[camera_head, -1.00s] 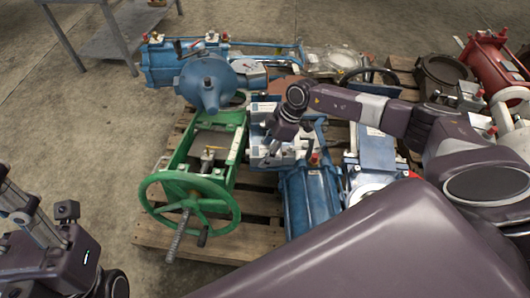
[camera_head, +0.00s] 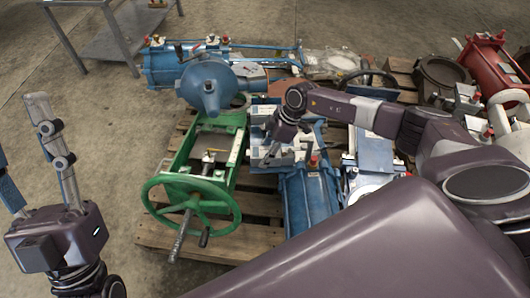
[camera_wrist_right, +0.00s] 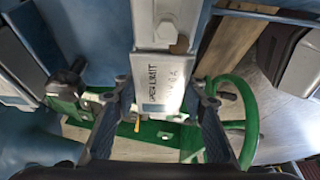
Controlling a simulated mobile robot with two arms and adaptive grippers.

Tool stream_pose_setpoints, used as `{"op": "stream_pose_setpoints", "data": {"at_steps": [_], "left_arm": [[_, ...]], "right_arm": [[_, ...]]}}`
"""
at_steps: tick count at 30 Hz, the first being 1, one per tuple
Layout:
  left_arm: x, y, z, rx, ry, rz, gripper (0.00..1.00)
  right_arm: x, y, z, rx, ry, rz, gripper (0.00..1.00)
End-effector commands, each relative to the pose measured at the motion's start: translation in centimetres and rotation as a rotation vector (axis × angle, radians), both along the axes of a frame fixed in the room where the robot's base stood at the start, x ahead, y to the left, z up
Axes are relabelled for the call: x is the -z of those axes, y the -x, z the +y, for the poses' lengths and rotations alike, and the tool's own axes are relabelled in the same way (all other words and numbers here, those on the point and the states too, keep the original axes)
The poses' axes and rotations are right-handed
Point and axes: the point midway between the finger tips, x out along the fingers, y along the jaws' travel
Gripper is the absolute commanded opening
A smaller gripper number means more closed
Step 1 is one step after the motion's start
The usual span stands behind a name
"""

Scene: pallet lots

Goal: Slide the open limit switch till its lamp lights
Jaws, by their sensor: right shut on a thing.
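In the head view my right gripper (camera_head: 270,153) is small and reaches down to the blue-grey valve parts beside the green frame, partly hiding the switch. I cannot make out a lit lamp. My left gripper (camera_head: 28,165) is open and empty at the left, above bare floor, its two fingers pointing up.
A green valve frame with a handwheel (camera_head: 192,207) stands on a wooden pallet (camera_head: 205,243). A blue actuator (camera_head: 207,85) and blue cylinder (camera_head: 308,198) crowd close around the right gripper. A grey metal table (camera_head: 118,38) stands at the back left. Floor at left is clear.

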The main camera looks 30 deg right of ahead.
Motion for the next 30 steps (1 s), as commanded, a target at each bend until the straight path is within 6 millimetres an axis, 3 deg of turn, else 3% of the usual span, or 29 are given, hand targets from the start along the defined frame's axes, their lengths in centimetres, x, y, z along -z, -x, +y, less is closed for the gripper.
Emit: {"op": "stream_pose_setpoints", "data": {"at_steps": [8, 9, 14, 23, 30], "left_arm": [[0.1, -0.1, 0.0, -0.001, -0.002, 0.006, 0.44], [0.1, -0.1, 0.0, -0.001, -0.002, 0.006, 0.44], [0.1, -0.1, 0.0, -0.001, -0.002, 0.005, 0.44], [0.1, -0.1, 0.0, -0.001, -0.002, 0.005, 0.44], [0.1, -0.1, 0.0, -0.001, -0.002, 0.005, 0.44]], "right_arm": [[-0.1, -0.1, -0.1, 0.001, 0.0, -0.003, 0.0], [-0.1, -0.1, -0.1, 0.001, 0.0, -0.003, 0.4], [-0.1, -0.1, -0.1, 0.001, 0.001, -0.002, 0.56], [-0.2, -0.1, -0.2, 0.001, 0.001, -0.002, 0.56], [-3.4, 0.2, -1.5, 0.001, 0.002, -0.006, 0.56]]}}
